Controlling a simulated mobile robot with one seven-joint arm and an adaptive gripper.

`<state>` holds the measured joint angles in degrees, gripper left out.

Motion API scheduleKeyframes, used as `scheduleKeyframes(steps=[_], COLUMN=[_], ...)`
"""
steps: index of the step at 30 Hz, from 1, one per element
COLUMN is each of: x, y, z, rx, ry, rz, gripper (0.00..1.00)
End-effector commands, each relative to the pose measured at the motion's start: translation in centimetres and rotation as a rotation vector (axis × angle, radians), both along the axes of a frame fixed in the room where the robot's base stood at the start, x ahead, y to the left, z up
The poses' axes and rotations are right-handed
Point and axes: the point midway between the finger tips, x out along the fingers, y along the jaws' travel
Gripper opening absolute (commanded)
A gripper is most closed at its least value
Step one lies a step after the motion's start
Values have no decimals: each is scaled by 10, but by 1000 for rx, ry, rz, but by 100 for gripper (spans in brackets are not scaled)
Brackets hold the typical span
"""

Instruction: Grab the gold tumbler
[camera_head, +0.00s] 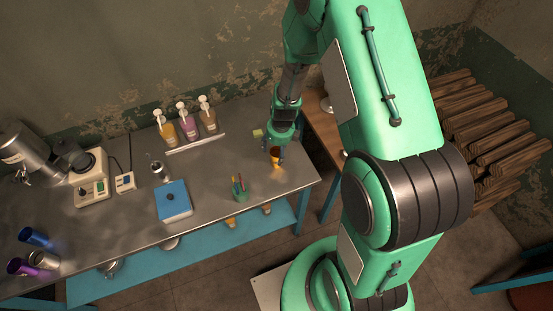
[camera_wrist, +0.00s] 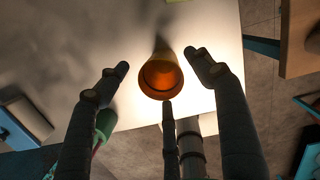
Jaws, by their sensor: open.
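The gold tumbler (camera_wrist: 161,76) stands near the table's edge, its open mouth facing the camera in the wrist view. In the head view the tumbler (camera_head: 275,154) is at the right end of the table, partly hidden by my gripper. My gripper (camera_wrist: 158,66) is open, with its dark fingers spread around the tumbler: one to the left, one to the right and one below in the wrist view. Gaps show at the left and right fingers; the lower fingertip is very close to the rim, and I cannot tell whether it touches. In the head view my gripper (camera_head: 277,146) is at the tumbler.
A green pen holder (camera_head: 240,188) stands left of the tumbler, beside a blue-topped box (camera_head: 174,200). Several pump bottles (camera_head: 187,126) stand at the back. Blue (camera_head: 34,238), purple (camera_head: 22,267) and silver (camera_head: 44,260) tumblers are far left. A wooden table (camera_head: 324,130) is to the right.

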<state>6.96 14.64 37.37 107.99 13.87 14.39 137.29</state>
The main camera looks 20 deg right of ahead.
Motion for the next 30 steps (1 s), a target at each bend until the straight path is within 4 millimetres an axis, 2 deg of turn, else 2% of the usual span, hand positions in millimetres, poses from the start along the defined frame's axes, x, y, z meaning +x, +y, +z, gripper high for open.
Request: scheduleKeyframes(steps=[1, 6, 20, 30], x=[0, 2, 2, 6], y=[0, 1, 1, 2], z=[-7, -16, -21, -58], rx=[0, 0, 0, 0], ry=[1, 0, 1, 1], rz=[0, 1, 0, 0], gripper=[66, 66, 66, 66])
